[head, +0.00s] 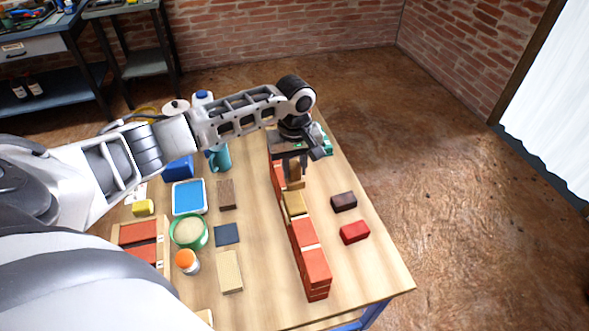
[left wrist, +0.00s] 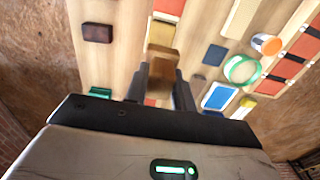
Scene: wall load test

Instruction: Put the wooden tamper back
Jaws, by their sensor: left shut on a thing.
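My left gripper (head: 293,158) is over the far part of a low brick wall (head: 305,235). It is shut on the brown wooden tamper (head: 295,172), which points down from the fingers. In the left wrist view the tamper (left wrist: 162,58) sits between the two dark fingers of the gripper (left wrist: 160,80). I cannot tell whether its lower end touches the wall. A tan block (head: 294,205) lies in the wall's top, just nearer than the tamper. My right gripper is not in view.
On the table, a dark brick (head: 344,202) and a red brick (head: 354,232) lie right of the wall. Left of it are a brown block (head: 227,195), a dark blue pad (head: 227,234), a pale block (head: 229,271), a blue tray (head: 203,183) and a green-rimmed bowl (head: 206,232).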

